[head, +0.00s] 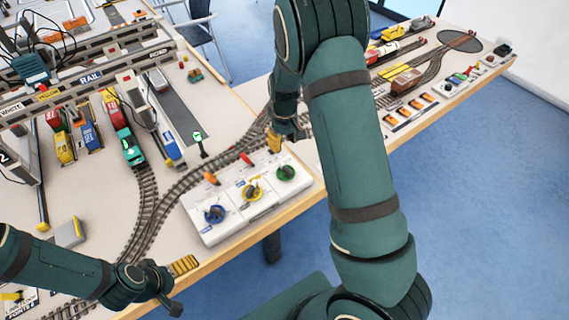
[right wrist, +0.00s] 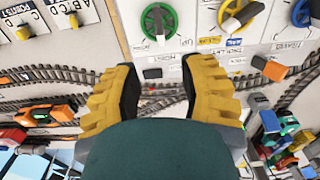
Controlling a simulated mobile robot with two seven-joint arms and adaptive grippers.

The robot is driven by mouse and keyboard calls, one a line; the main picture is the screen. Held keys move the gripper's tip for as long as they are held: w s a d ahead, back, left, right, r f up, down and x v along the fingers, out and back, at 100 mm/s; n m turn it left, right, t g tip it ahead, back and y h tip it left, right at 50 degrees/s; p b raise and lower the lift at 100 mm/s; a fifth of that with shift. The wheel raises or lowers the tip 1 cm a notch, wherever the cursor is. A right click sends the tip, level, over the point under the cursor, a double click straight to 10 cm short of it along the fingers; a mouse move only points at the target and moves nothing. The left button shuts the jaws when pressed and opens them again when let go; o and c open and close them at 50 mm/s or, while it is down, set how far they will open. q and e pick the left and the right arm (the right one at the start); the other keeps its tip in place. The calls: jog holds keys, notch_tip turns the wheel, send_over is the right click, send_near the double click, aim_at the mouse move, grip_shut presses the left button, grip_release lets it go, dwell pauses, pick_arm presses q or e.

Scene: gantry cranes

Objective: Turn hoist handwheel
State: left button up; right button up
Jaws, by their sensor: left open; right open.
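A white control panel (head: 225,233) at the table's front edge carries a blue handwheel (head: 214,213), a yellow handwheel (head: 251,192) and a green handwheel (head: 286,172). In the right wrist view the green handwheel (right wrist: 158,22) lies beyond my fingertips, and a label seeming to read HOIST (right wrist: 152,73) shows between the fingers. My left gripper (head: 180,286) is open over the table's front edge, left of the panel.
Orange and red levers (head: 246,158) stand along the panel's back. A green signal post (head: 198,140) and curved track (head: 145,205) lie behind and left. Model cranes (head: 100,80) and trains fill the left. My right arm hides part of the table.

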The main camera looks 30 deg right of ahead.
aim_at(284, 166)
notch_tip(284, 166, down, 13)
jog(key=shift+r+b, duration=0.2)
jog(key=shift+b, duration=0.5)
grip_shut()
